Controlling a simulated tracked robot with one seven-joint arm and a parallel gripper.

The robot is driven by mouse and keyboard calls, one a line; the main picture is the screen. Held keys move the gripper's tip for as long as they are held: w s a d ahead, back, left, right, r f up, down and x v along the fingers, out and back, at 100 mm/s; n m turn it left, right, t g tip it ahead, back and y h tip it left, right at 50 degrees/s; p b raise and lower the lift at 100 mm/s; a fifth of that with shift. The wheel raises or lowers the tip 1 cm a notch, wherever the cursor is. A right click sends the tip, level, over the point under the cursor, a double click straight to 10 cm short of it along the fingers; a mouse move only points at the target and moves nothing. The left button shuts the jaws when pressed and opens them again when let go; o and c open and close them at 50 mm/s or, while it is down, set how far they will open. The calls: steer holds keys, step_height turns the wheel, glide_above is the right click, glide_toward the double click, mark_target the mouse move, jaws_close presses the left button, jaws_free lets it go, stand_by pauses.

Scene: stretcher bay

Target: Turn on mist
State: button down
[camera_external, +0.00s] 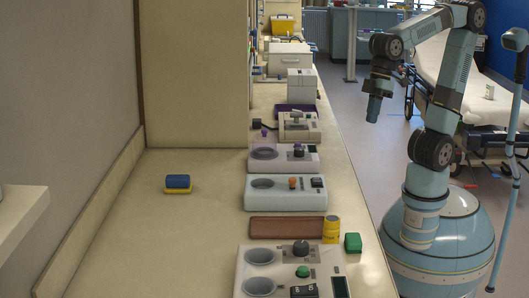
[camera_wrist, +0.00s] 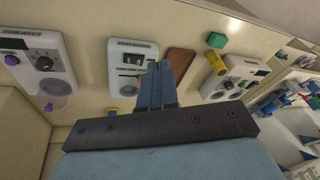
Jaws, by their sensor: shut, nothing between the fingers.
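No label reading "mist" is legible, so I cannot tell which control it is. The nearest white unit (camera_external: 243,280) has two round wells, a black knob (camera_external: 301,248), a green button (camera_external: 302,271) and a black rocker switch (camera_external: 303,291). The unit behind it (camera_external: 285,203) has one well, an orange knob (camera_external: 292,183) and a black switch (camera_external: 317,182). A third unit (camera_external: 284,167) has a black knob (camera_external: 298,150) and a clear purplish piece over its well. My gripper (camera_external: 374,120) is shut and empty, pointing down beyond the counter's right edge. Its fingers show in the wrist view (camera_wrist: 158,72).
A brown tray (camera_external: 287,228), yellow cylinder (camera_external: 331,230) and green block (camera_external: 353,243) sit between the two nearest units. A blue and yellow block (camera_external: 178,183) lies alone at left, with bare counter around it. More equipment and white boxes (camera_external: 290,60) stand farther back.

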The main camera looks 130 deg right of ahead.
mark_target(318, 181)
steer(key=w+d+f+m+g+y, duration=0.1)
steer(key=w+d+f+m, duration=0.3)
steer(key=w+d, duration=0.7)
steer(key=shift+d+f+m+g, duration=0.15)
steer(key=shift+d+m+g, duration=0.15)
steer(key=shift+m+g, duration=0.25)
steer(key=shift+f, duration=0.1)
steer(key=f, duration=0.4)
steer(key=w+a+f, duration=0.1)
steer(key=f, duration=0.8)
steer(key=shift+w+a+f, duration=0.25)
steer(key=shift+a+f, duration=0.05)
steer(key=shift+f, duration=0.05)
steer(key=shift+f, duration=0.15)
steer(key=shift+s+d+r, duration=0.3)
steer(key=shift+s+d, duration=0.2)
